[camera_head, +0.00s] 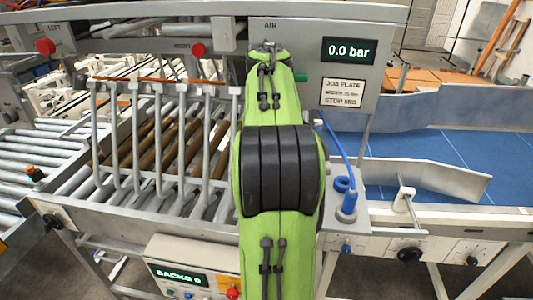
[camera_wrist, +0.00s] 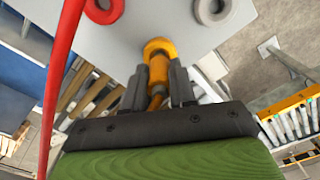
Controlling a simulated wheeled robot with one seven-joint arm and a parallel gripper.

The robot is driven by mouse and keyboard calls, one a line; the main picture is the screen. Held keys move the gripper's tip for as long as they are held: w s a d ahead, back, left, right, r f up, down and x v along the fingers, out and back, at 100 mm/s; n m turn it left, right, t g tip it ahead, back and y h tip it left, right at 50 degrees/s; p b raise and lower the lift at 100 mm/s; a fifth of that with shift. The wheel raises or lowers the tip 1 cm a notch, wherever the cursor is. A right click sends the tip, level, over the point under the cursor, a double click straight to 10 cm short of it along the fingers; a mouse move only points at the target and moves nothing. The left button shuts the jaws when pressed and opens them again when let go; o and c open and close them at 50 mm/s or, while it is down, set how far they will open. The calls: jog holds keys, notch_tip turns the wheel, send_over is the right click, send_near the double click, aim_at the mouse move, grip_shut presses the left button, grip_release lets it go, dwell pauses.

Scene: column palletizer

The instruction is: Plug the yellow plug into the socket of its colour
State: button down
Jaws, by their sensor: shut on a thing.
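In the wrist view my gripper (camera_wrist: 159,84) is shut on the yellow plug (camera_wrist: 158,68), with one dark finger on each side of its body. A yellow ring-shaped end (camera_wrist: 158,45) shows at the far end of the plug, against a pale grey panel (camera_wrist: 185,35). I cannot tell whether this ring is the plug's collar or the yellow socket, nor whether the plug is seated. In the head view my green arm hides the gripper and the plug.
The panel also carries a red ring (camera_wrist: 103,8) and a grey ring (camera_wrist: 212,10). A red hose (camera_wrist: 60,75) hangs at the left. In the head view a blue plug (camera_head: 348,203) with a blue hose stands at right, and a display (camera_head: 349,51) reads 0.0 bar.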

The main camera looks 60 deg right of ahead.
jog(key=shift+f+b, duration=0.45)
jog(key=shift+f, duration=0.3)
dwell(0.8)
jog(key=c, duration=0.8)
grip_release()
jog(key=shift+c, duration=0.2)
